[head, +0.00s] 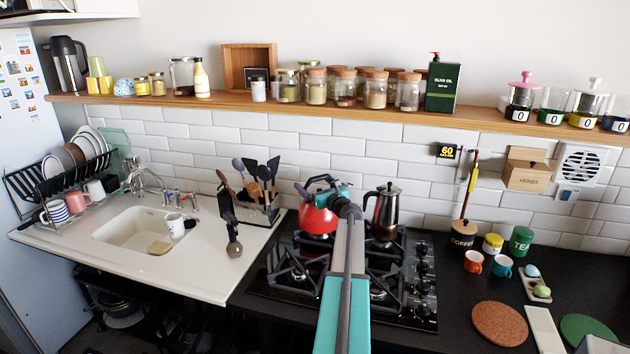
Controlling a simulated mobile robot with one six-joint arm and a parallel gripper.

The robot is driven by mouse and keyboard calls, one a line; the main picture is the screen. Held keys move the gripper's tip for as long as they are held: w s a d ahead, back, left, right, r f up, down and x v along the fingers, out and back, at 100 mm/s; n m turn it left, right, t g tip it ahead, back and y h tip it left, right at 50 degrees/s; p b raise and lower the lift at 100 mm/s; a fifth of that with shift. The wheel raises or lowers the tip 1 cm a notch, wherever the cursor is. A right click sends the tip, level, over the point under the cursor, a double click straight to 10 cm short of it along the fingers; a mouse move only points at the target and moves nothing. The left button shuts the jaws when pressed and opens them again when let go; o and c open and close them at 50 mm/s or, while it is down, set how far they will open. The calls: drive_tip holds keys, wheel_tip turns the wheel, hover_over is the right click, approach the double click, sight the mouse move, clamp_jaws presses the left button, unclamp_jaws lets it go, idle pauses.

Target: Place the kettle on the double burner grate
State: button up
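The red kettle (317,219) is at the back left of the black gas hob (262,284), over the rear of the left black grate (296,272). Whether it rests on the grate or hangs just above it cannot be told. My gripper (328,187) is at the top right of the kettle, by its dark handle. The fingers blend with the handle, so I cannot see whether they are shut on it. My arm runs up the middle of the picture and hides part of the hob between the left grate and the right grate (385,275).
A steel coffee pot (386,212) stands at the back right of the hob, close to my gripper. Hob knobs (422,270) line the right side. A utensil rack (262,210) stands left. Mugs and a cork mat (499,323) are on the right counter. A jar shelf (220,107) runs above.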

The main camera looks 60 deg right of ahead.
idle(0.4)
drive_tip(key=o, duration=1.7)
drive_tip(key=shift+f, duration=0.15)
drive_tip(key=shift+s, duration=0.1)
drive_tip(key=shift+a, duration=0.1)
drive_tip(key=b, duration=0.2)
hover_over(328, 213)
drive_tip(key=shift+v, duration=0.8)
drive_tip(key=shift+r, duration=0.25)
